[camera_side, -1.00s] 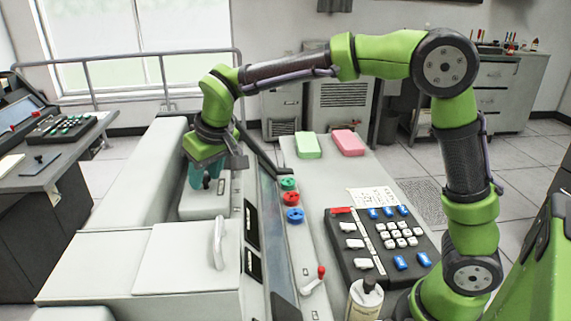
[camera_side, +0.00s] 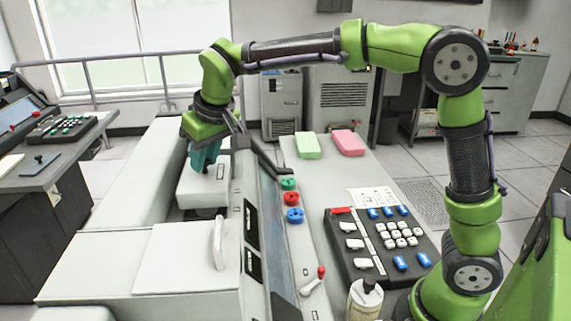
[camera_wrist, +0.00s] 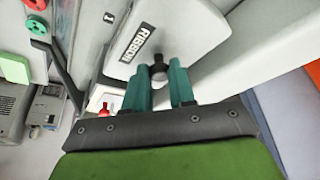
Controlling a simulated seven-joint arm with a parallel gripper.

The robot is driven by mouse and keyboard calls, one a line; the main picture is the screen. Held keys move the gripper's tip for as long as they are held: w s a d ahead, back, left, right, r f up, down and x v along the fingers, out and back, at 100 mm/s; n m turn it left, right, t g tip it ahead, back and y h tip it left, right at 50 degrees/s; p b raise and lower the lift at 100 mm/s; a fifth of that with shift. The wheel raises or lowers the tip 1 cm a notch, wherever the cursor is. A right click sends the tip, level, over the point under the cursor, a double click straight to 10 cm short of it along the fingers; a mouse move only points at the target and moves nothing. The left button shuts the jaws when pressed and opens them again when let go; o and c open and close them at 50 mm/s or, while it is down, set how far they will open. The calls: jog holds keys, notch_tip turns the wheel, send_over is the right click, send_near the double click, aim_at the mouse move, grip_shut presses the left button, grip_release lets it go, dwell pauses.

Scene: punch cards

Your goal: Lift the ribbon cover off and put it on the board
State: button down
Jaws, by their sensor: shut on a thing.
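The ribbon cover (camera_side: 195,192) is a pale grey block with a dark knob, held above an opening in the machine in the side view. In the wrist view the cover (camera_wrist: 185,38) carries a RIBBON label (camera_wrist: 138,42). My gripper (camera_side: 205,170) points down over it. In the wrist view its teal fingers (camera_wrist: 159,75) are shut on the dark knob (camera_wrist: 158,71), one on each side. The fingers hide part of the knob in the side view. I cannot make out the board.
A dark lever (camera_side: 266,160) and the sloped panel stand close to the cover's right. Red, green and blue knobs (camera_side: 292,199), a keypad (camera_side: 385,240) and green and pink card stacks (camera_side: 308,145) are further right. A handled lid (camera_side: 185,258) lies in front.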

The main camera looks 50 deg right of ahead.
jog(key=s+d+r, duration=0.2)
jog(key=s, duration=0.5)
jog(key=s+d+r, duration=0.2)
jog(key=s+r, duration=0.1)
jog(key=s, duration=0.5)
jog(key=shift+r, duration=0.1)
dwell(0.3)
jog(key=w+d+f+m+g+h, duration=0.2)
jog(key=w+d+f+m, duration=0.35)
jog(key=d, duration=0.65)
jog(key=w+d+f+m+g+h, duration=0.1)
jog(key=w+d+f+m, duration=0.4)
jog(key=d, duration=0.8)
jog(key=w+d+f+m+g+h, duration=0.25)
jog(key=d+f+m, duration=0.45)
jog(key=d, duration=0.5)
jog(key=shift+m+t+y, duration=0.25)
jog(key=shift+t+y, duration=0.2)
jog(key=f, duration=0.9)
jog(key=shift+w+a+f, duration=0.1)
jog(key=shift+w+f, duration=0.05)
jog(key=shift+w, duration=0.25)
jog(key=shift+f, duration=0.1)
